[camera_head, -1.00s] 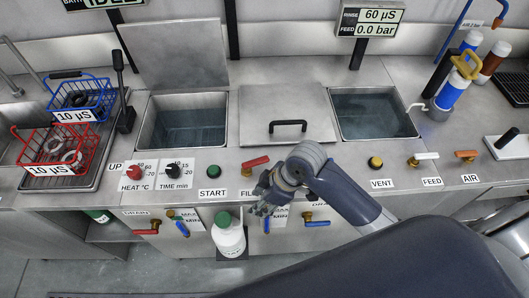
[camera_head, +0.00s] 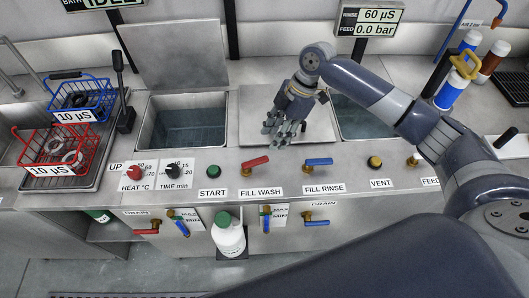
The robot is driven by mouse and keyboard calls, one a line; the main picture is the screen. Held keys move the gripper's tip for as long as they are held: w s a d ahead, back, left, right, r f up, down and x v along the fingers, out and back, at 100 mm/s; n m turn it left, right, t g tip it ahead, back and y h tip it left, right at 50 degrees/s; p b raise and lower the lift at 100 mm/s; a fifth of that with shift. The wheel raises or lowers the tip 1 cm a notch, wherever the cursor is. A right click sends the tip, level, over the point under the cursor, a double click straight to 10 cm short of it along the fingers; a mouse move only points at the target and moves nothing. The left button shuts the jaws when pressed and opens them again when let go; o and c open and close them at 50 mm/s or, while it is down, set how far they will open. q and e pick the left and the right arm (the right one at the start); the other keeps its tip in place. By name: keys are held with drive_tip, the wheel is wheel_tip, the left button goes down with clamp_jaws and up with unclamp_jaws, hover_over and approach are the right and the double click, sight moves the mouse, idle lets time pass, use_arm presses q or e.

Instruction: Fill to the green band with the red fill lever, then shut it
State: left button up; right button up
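The red fill lever (camera_head: 255,163) sits on the counter's front ledge above the label FILL WASH. My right gripper (camera_head: 283,138) hangs fingers down above the steel lid in the middle, behind and a little right of the red lever, apart from it. Its fingers look spread and hold nothing. The open left tank (camera_head: 187,128) has liquid in it. The green band is too small to make out. My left gripper is out of view.
A blue FILL RINSE lever (camera_head: 318,162) is right of the red one; a green START button (camera_head: 215,171) is left. A white bottle (camera_head: 229,236) stands below. My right arm partly covers the right tank (camera_head: 358,118). Red (camera_head: 52,152) and blue (camera_head: 80,97) baskets are at left.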

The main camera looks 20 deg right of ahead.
sight(261, 159)
drive_tip(key=p+x, duration=0.1)
drive_tip(key=x, duration=0.8)
drive_tip(key=shift+r, duration=0.1)
clamp_jaws()
drive_tip(key=shift+a+p, duration=0.1)
drive_tip(key=shift+p, duration=0.2)
